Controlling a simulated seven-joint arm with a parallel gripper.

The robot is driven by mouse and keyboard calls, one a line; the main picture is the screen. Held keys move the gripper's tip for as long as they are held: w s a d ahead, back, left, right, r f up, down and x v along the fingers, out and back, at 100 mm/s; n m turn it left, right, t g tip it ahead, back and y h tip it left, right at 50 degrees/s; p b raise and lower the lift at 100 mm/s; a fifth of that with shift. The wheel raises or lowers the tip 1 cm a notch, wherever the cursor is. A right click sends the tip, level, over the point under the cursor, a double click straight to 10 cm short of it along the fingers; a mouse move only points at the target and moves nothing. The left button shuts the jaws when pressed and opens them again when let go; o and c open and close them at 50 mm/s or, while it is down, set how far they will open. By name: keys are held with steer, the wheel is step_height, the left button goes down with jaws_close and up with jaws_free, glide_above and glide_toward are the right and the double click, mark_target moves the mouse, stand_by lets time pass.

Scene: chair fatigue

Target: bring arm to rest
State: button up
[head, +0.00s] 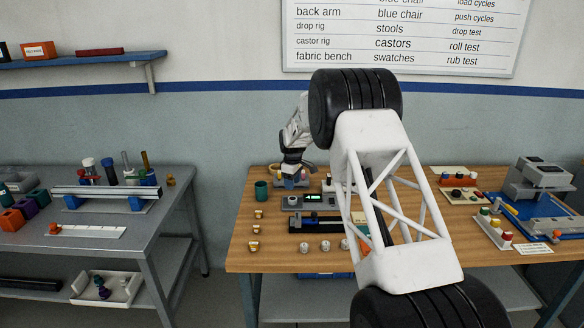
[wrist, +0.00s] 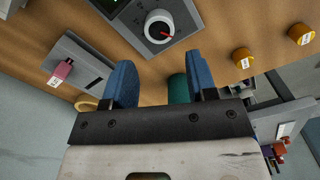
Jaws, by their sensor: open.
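My arm crosses the middle of the head view, and my gripper (head: 293,168) is over the back part of the wooden table (head: 270,252). In the wrist view my gripper (wrist: 161,70) shows two blue fingers spread apart with nothing held between them. A dark green cup (wrist: 178,88) shows partly behind the right finger; in the head view the cup (head: 261,190) stands upright left of my gripper. A grey device with a white knob and red pointer (wrist: 158,26) lies at the top of the wrist view. My forearm hides the middle of the table.
Small orange pieces with white labels (head: 256,229) stand at the table's left front. A blue and grey machine (head: 540,190) and trays (head: 458,193) fill the right. A grey bench (head: 95,238) with bottles stands at left, with a gap between. A wall sign (head: 400,40) hangs behind.

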steer(key=s+d+r+m+t, duration=0.1)
steer(key=s+d+r+m, duration=0.35)
steer(key=s+r, duration=1)
steer(key=s+d+r+m, duration=0.2)
steer(key=s+d+r, duration=0.7)
steer(key=s, duration=0.9)
steer(key=s+d+m, duration=0.2)
steer(key=s+m, duration=0.1)
steer(key=s, duration=1.7)
steer(key=s+d+f+m+t, duration=0.1)
steer(key=s+d+m, duration=0.1)
steer(key=s, duration=1.8)
steer(key=shift+d+f+m+t, duration=0.2)
steer(key=shift+m+t, duration=0.1)
steer(key=shift+m, duration=0.45)
steer(key=shift+r, duration=0.1)
